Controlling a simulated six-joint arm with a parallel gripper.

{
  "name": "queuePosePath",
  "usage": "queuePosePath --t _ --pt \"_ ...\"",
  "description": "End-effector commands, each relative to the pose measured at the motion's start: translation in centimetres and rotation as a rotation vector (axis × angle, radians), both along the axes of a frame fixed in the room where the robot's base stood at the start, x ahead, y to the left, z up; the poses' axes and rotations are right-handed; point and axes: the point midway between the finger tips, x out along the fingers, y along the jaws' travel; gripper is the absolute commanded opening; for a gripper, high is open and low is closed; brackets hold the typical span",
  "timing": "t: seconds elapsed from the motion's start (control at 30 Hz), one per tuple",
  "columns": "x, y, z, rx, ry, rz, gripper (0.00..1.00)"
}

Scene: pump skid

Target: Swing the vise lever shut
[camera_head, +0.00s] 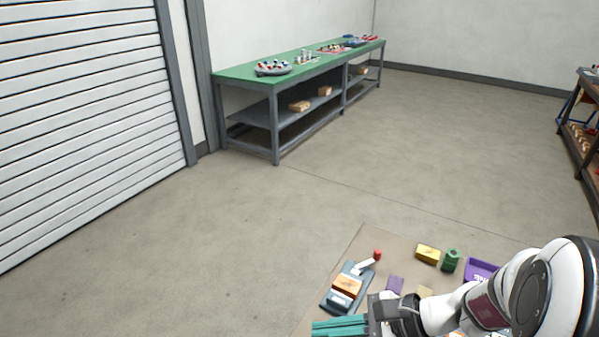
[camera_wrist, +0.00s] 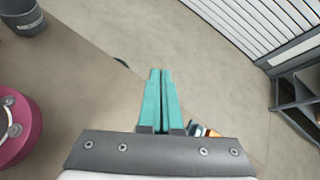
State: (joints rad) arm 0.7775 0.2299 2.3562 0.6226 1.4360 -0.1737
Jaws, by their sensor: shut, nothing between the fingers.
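The vise (camera_head: 334,301) is a grey-blue fixture near the front edge of the work surface in the head view. An orange-brown block (camera_head: 347,286) sits in it. Its lever (camera_head: 363,267) is a white bar with a red knob (camera_head: 377,254), pointing to the back right. My gripper (camera_head: 314,328) has teal fingers, shut and empty, in front of the vise and apart from the lever. In the wrist view the shut fingers (camera_wrist: 161,72) point over the floor past the surface edge. Part of the block (camera_wrist: 213,133) shows beside the gripper body; the lever is hidden there.
On the work surface (camera_head: 375,237) are a yellow block (camera_head: 428,253), a green cylindrical part (camera_head: 450,260), a purple block (camera_head: 395,284) and a purple bin (camera_head: 482,269). The wrist view shows a magenta round object (camera_wrist: 18,140) and a grey bucket (camera_wrist: 22,17). A green-topped bench (camera_head: 235,73) stands far off.

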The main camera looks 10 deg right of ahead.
Motion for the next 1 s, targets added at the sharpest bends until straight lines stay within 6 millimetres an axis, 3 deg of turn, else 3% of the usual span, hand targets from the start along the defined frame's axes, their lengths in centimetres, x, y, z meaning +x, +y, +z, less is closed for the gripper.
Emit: queuePosePath --t 0.03,0.1,0.2,0.3,0.4,0.53,0.8,1.0 --pt "1.6 -4.0 -1.3 0.097 0.004 -0.198 0.0" --pt "2.9 -9.7 -3.0 0.205 -0.013 -0.451 0.0" --pt "2.6 -16.7 -5.7 0.31 -0.037 -0.747 0.0" --pt "1.2 -21.7 -8.0 0.374 -0.056 -0.958 0.0" --pt "-0.1 -24.5 -9.5 0.409 -0.066 -1.082 0.0" --pt "-0.8 -25.9 -10.3 0.423 -0.073 -1.143 0.0" --pt "-0.8 -25.8 -10.2 0.423 -0.072 -1.142 0.0" --pt "1.5 -25.5 -11.0 0.424 -0.069 -1.135 0.0"
